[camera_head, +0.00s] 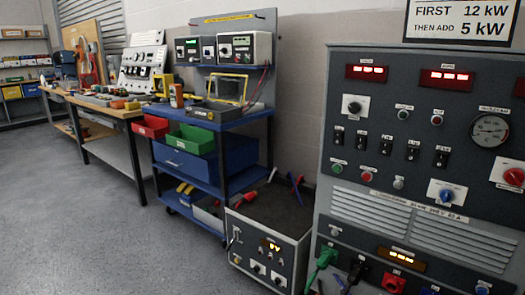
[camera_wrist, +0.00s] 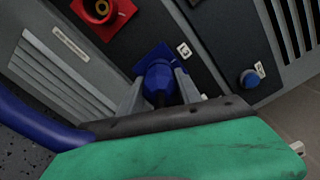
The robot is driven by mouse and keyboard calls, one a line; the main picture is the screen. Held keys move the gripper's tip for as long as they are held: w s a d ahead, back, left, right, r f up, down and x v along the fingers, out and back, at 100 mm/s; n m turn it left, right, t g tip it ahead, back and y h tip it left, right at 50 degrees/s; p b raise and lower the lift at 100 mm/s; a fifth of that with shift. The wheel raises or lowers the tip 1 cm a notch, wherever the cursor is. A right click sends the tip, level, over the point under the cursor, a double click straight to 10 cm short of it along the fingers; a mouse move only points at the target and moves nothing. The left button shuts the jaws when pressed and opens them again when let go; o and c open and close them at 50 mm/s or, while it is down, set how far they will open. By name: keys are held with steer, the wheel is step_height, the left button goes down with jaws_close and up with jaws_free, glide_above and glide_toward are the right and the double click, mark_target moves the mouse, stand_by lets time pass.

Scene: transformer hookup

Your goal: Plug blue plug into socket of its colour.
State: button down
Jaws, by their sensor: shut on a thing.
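In the wrist view, my gripper (camera_wrist: 160,77) is shut on the blue plug (camera_wrist: 158,88), with one grey finger on each side of it. The plug's front end is against the blue square socket (camera_wrist: 151,58) on the dark panel. Plug and socket overlap in this view, so I cannot tell how deep the plug sits. A thick blue cable (camera_wrist: 35,120) curves in at the left. In the head view, a bit of the blue socket (camera_head: 427,291) shows at the bottom edge; my gripper and the blue plug cannot be made out there.
A red socket (camera_wrist: 98,10) and a blue knob (camera_wrist: 250,78) flank the blue socket. In the head view, a green plug (camera_head: 322,262) and a black plug (camera_head: 355,274) sit low on the transformer cabinet (camera_head: 335,120). A grey-black unit (camera_head: 268,225) stands left of it; open floor lies further left.

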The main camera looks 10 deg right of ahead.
steer(key=shift+m, duration=0.7)
steer(key=c, duration=0.7)
jaws_free()
steer(key=shift+c, duration=0.2)
steer(key=shift+s+a+f+b, duration=0.2)
steer(key=shift+s+a+b, duration=0.25)
steer(key=shift+b, duration=0.25)
steer(key=b+v, duration=0.2)
steer(key=v, duration=0.1)
steer(key=shift+s+a+r, duration=0.2)
steer(key=shift+a+r, duration=0.05)
steer(key=shift+a, duration=0.05)
